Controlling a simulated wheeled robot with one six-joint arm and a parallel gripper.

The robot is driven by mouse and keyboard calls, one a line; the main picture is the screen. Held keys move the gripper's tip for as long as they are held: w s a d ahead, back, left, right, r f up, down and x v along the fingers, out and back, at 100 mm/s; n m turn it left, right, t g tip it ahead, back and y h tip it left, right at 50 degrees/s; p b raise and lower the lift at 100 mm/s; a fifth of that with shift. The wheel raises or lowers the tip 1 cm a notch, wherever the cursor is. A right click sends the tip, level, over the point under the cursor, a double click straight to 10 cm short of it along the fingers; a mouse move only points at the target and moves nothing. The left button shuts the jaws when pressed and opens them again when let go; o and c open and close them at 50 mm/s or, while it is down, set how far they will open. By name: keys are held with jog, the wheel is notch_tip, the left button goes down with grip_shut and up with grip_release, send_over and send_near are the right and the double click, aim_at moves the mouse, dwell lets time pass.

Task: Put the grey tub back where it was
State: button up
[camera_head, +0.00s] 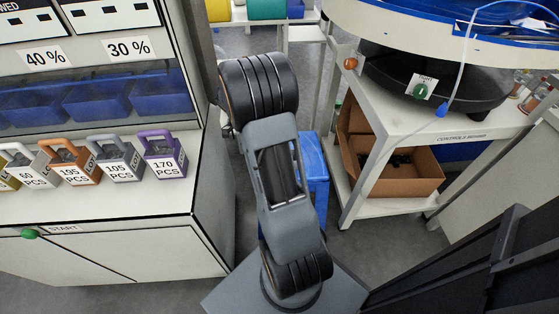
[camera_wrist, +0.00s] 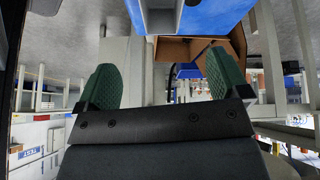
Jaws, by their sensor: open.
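In the head view a grey tub (camera_head: 115,165) with a handle, marked 105 PCS, stands on the white counter between an orange tub (camera_head: 73,163) marked 195 PCS and a purple tub (camera_head: 163,159) marked 170 PCS. A paler, whitish-grey tub (camera_head: 34,167) marked 60 PCS stands left of the orange one. My gripper (camera_wrist: 160,88) shows in the wrist view with its two green finger pads wide apart and nothing between them. In the head view my gripper is not visible. No tub can be made out in the wrist view.
The white counter (camera_head: 90,220) has blue bins (camera_head: 98,97) behind the tubs. A white table (camera_head: 440,124) with a black bowl (camera_head: 440,85) stands at right, with a cardboard box (camera_head: 410,178) on its lower shelf. A blue bin (camera_head: 316,175) is partly behind my arm.

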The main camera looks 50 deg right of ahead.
jog(key=shift+m, duration=0.9)
jog(key=shift+b+x, duration=2.15)
jog(key=shift+x, duration=4.7)
jog(key=shift+w, duration=0.1)
jog(key=shift+c, duration=0.3)
jog(key=c, duration=1)
